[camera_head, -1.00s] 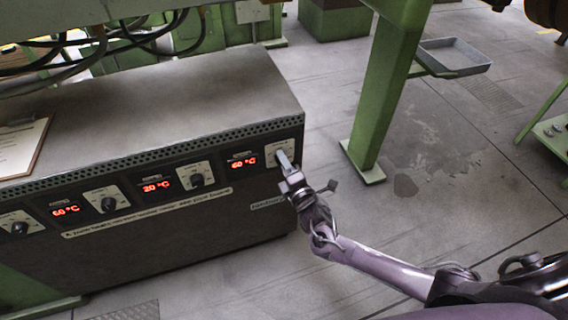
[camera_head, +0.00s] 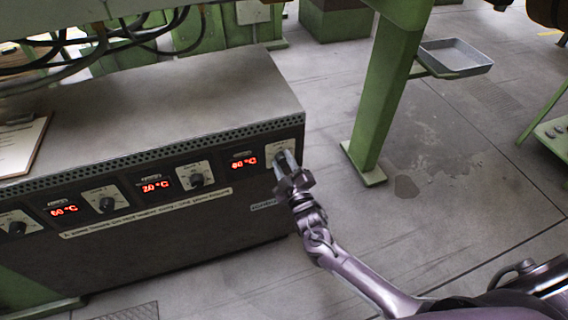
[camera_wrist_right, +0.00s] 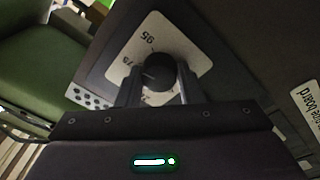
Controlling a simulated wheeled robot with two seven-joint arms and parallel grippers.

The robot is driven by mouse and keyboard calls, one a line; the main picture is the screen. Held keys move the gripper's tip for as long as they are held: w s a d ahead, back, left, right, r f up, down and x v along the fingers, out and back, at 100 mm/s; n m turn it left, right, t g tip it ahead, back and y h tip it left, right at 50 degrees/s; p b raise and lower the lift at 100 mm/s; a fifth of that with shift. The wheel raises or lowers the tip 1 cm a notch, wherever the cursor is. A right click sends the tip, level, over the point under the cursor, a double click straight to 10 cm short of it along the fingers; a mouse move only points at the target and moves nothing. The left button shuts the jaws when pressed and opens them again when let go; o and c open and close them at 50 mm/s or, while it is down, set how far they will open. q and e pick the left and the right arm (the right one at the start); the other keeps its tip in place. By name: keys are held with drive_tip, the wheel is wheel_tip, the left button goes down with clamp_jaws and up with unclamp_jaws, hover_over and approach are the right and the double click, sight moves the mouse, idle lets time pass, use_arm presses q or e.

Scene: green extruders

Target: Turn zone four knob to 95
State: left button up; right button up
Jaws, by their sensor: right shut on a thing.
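The zone four knob (camera_wrist_right: 158,72) is a black round knob on a white dial plate (camera_wrist_right: 148,36) at the right end of the control box. In the right wrist view it sits between the two fingers of my right gripper (camera_wrist_right: 156,92), which is shut on it. Printed marks such as 95 show on the plate; the pointer's setting is hard to read. In the head view the right gripper (camera_head: 286,164) covers the knob and part of its plate (camera_head: 280,147). The red display (camera_head: 243,163) beside it seems to read 80 °C. My left gripper is not in view.
Other knobs (camera_head: 196,180) and red displays (camera_head: 155,185) line the box front to the left. A clipboard (camera_head: 22,144) lies on the box top (camera_head: 170,100). A green post (camera_head: 375,100) stands on the floor to the right. Cables hang at upper left.

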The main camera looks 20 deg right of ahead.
drive_tip(key=m, duration=0.5)
drive_tip(key=shift+h, duration=0.3)
drive_tip(key=shift+m, duration=0.5)
drive_tip(key=shift+m+h, duration=0.4)
drive_tip(key=shift+m, duration=0.6)
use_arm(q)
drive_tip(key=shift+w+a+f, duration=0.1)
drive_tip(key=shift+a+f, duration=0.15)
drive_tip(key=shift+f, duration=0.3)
use_arm(e)
drive_tip(key=shift+m, duration=0.6)
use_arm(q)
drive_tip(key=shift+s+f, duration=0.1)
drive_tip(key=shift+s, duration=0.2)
use_arm(e)
drive_tip(key=o, duration=1)
